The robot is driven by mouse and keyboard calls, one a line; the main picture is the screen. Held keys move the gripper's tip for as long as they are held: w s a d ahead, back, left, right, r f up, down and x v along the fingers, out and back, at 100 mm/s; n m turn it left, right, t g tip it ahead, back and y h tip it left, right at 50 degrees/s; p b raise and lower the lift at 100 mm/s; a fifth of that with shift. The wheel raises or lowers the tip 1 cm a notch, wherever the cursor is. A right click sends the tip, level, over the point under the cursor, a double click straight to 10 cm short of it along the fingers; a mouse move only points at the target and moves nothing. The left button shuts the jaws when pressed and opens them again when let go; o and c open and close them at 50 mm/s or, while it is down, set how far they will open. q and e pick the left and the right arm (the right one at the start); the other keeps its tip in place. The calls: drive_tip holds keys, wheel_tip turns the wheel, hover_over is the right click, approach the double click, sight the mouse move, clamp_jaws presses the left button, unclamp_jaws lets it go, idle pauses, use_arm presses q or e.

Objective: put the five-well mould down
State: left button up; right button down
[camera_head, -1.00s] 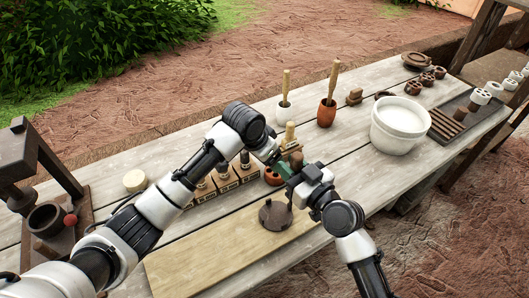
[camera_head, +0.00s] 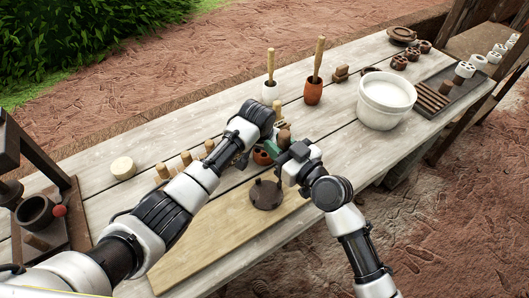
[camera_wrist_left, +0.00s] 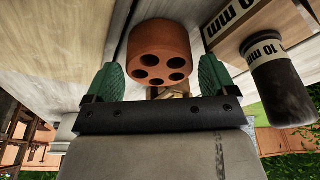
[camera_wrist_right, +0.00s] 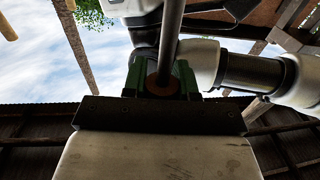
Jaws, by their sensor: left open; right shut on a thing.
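The five-well mould, a reddish terracotta cylinder (camera_wrist_left: 160,52) with round holes in its face, shows in the left wrist view. My left gripper (camera_wrist_left: 160,80) is open, with a green finger on each side and a gap between each finger and the mould. In the head view the mould (camera_head: 262,157) appears low by the wooden board, partly hidden by my arms. My right gripper (camera_head: 287,150) is close to its right, shut on a slim dark rod (camera_wrist_right: 171,35) seen in the right wrist view. The rod's far part is hard to make out in the head view.
A dark disc with pegs (camera_head: 266,194) lies on the pale board (camera_head: 215,245). Wooden-knobbed gauge pieces (camera_head: 186,159) stand left of the grippers; one block reads 10 mm. A white bucket (camera_head: 386,108) and terracotta cup (camera_head: 313,91) stand farther right. A press (camera_head: 40,205) stands left.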

use_arm(q)
drive_tip(key=shift+x, duration=0.95)
drive_tip(key=c, duration=0.9)
wheel_tip(320, 180, up, 14)
